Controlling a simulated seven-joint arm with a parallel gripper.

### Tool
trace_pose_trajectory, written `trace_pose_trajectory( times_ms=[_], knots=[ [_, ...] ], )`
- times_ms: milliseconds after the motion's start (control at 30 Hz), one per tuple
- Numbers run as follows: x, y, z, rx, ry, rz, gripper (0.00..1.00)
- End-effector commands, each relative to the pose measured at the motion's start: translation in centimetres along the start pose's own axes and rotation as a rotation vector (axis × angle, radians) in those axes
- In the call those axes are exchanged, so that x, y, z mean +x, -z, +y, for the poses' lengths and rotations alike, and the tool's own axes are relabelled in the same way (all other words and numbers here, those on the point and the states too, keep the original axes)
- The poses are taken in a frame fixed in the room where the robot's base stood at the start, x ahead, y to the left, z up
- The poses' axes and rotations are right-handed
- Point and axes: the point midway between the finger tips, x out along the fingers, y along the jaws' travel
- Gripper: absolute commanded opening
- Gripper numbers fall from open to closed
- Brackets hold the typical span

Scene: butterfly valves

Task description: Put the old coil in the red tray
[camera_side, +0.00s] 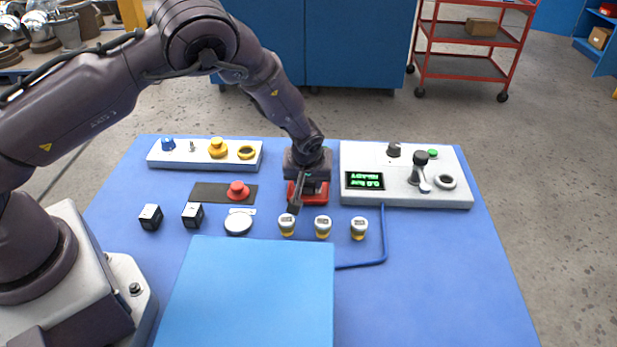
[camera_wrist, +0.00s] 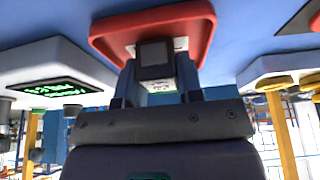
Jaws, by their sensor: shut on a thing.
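The red tray (camera_wrist: 110,38) lies on the blue mat and fills the top middle of the wrist view. In the side view the red tray (camera_side: 292,191) is mostly hidden behind my gripper (camera_side: 309,182). In the wrist view my gripper (camera_wrist: 157,68) is shut on a small black block with a whitish label, the old coil (camera_wrist: 153,52). The coil is between the two fingers and overlaps the tray's inside. I cannot tell whether it touches the tray floor. In the side view the coil is hidden by the gripper.
Two black-and-white cubes (camera_side: 150,217) (camera_side: 192,215) stand left of the tray. A red button (camera_side: 238,189), a white disc (camera_side: 238,223) and several yellow-and-white caps (camera_side: 322,227) are close by. A panel with a green display (camera_side: 364,181) stands right. The mat's right front is clear.

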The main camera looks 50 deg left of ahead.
Motion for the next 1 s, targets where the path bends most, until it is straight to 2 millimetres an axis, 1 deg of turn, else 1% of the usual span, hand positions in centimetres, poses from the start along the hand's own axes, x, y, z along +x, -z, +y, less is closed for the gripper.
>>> trace_pose_trajectory(
  times_ms=[167,200,267,300,567,667,767,1000],
  knots=[
    [0.3,-0.1,0.0,0.001,0.0,0.0,0.08],
    [0.2,-0.1,0.0,0.0,0.0,0.0,0.41],
    [0.2,-0.1,0.0,0.0,0.0,0.0,0.54],
    [0.2,-0.1,0.0,0.0,0.0,0.0,0.59],
    [0.1,-0.1,0.0,0.0,0.0,0.0,0.59],
    [-0.5,0.1,0.1,0.001,-0.002,0.002,0.59],
    [-2.0,0.1,0.2,0.002,-0.004,0.003,0.59],
    [-7.3,0.0,0.1,0.002,-0.005,0.002,0.59]
  ],
)
